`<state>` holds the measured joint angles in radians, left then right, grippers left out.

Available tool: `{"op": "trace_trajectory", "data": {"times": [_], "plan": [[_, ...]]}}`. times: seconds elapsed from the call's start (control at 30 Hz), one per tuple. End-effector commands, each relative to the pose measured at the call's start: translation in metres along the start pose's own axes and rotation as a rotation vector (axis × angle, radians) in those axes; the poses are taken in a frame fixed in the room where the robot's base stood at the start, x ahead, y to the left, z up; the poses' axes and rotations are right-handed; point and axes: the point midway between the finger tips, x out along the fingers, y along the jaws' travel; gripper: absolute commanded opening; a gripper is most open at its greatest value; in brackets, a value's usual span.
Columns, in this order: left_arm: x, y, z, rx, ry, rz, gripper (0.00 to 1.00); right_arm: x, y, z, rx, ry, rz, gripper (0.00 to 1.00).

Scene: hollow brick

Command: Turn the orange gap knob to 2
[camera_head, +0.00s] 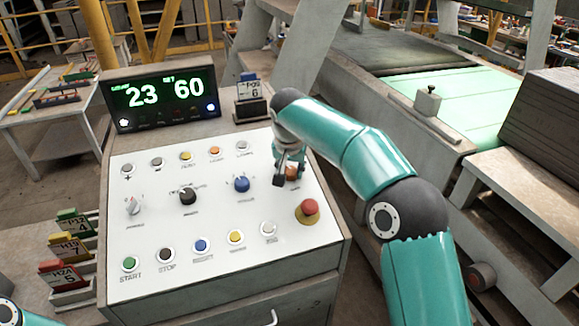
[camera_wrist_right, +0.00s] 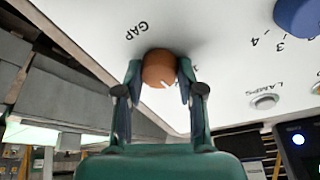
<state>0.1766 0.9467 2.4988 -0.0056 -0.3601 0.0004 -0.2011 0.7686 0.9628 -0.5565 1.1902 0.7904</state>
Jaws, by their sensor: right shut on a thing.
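The orange gap knob (camera_wrist_right: 158,68) sits on the white panel (camera_head: 212,262), beside the printed word GAP in the right wrist view. A white pointer mark shows on the knob's lower right edge in that view. A digit beside it is mostly hidden by a finger, so I cannot read the setting. My right gripper (camera_wrist_right: 157,84) has a finger on each side of the knob and is shut on it. In the head view the knob (camera_head: 292,171) is partly hidden by my right gripper (camera_head: 285,178). Only a bit of my left arm shows at the lower left corner.
A blue knob (camera_head: 242,184), a black knob (camera_head: 187,196) and a grey knob (camera_head: 134,206) stand left of the orange knob. A red mushroom button (camera_head: 308,209) is just below it. The display (camera_head: 161,97) reads 23 and 60. Several buttons line the panel.

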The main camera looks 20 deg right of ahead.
Motion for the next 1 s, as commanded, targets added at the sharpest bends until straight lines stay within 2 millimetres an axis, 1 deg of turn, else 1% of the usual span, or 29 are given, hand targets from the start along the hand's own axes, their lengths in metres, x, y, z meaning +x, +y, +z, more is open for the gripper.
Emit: {"op": "trace_trajectory", "data": {"times": [0.1, 0.3, 0.8, 0.83, 0.97, 1.0], "plan": [[-0.0035, 0.0013, 0.0, 0.0, 0.0, 0.0, 0.4, -0.0017, -0.0005, -0.0013, 0.064, -0.003, 0.006, 0.03], [-0.0055, 0.002, 0.0, 0.0, 0.0, 0.0, 0.4, -0.0012, -0.0004, -0.0013, 0.133, -0.009, 0.014, 0.03], [-0.0058, 0.0021, 0.0, 0.0, 0.0, 0.0, 0.4, -0.0009, -0.0004, -0.0013, 0.156, -0.01, 0.015, 0.03], [-0.0058, 0.0021, 0.0, 0.0, 0.0, 0.0, 0.4, -0.0009, -0.0004, -0.0014, 0.156, -0.01, 0.015, 0.39], [-0.0058, 0.0021, 0.0, 0.0, 0.0, 0.0, 0.4, -0.0007, -0.0003, -0.0012, 0.155, -0.011, 0.016, 0.61], [-0.0058, 0.0021, 0.0, 0.0, 0.0, 0.0, 0.4, -0.0006, -0.0003, -0.0011, 0.155, -0.011, 0.016, 0.63]]}}
